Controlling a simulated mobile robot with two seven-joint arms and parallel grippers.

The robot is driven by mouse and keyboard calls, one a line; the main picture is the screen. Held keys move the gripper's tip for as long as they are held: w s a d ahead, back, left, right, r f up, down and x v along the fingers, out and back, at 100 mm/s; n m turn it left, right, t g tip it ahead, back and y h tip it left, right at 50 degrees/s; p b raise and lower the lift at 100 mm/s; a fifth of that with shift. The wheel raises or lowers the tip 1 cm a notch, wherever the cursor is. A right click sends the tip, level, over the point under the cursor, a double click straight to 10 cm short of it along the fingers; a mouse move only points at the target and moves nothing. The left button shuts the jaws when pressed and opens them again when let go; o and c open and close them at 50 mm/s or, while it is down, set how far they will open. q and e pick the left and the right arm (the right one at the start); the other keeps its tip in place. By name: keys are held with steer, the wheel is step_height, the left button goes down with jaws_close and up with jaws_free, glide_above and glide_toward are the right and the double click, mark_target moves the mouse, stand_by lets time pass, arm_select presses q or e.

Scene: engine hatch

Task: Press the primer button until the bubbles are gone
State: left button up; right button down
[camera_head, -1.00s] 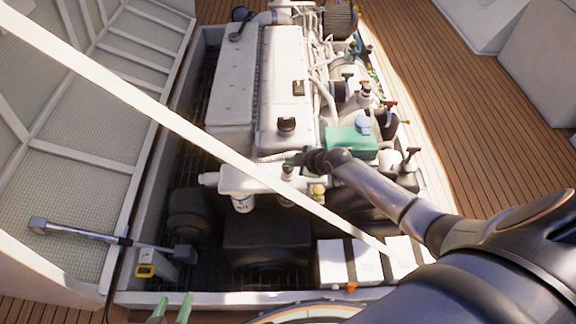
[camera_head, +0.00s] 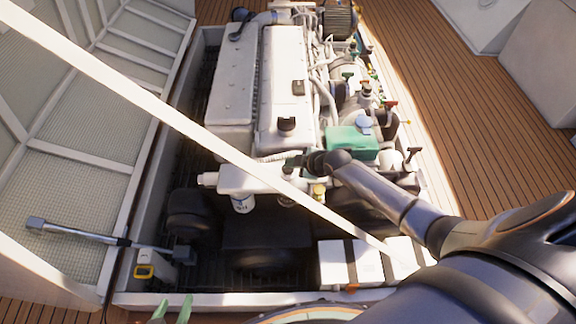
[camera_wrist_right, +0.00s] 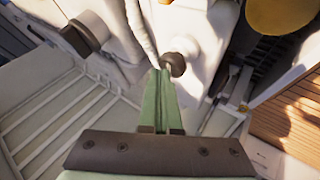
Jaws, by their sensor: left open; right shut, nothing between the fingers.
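My right gripper (camera_wrist_right: 161,72) has its green fingers shut together with nothing between them. Its tips are at a small dark round knob, which looks like the primer button (camera_wrist_right: 176,64), on a white housing; I cannot tell whether they touch or press it. No bubbles can be made out in either view. My left gripper (camera_head: 172,307) is open and empty at the bottom edge, its green fingers apart.
A white filter (camera_head: 243,203) hangs under the near housing, and a green box (camera_head: 352,142) sits right of my right gripper. A pale diagonal bar (camera_head: 150,106) crosses the view. White boxes (camera_head: 338,263) stand in the hatch's near right corner. Wooden deck (camera_head: 450,90) lies to the right.

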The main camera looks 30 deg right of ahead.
steer(key=shift+s+f, duration=0.1)
steer(key=shift+f, duration=0.3)
stand_by(0.3)
steer(key=shift+r+p, duration=1.05)
steer(key=shift+r, duration=0.3)
step_height(320, 180, up, 5)
steer(key=p, duration=0.4)
steer(key=shift+p, duration=0.35)
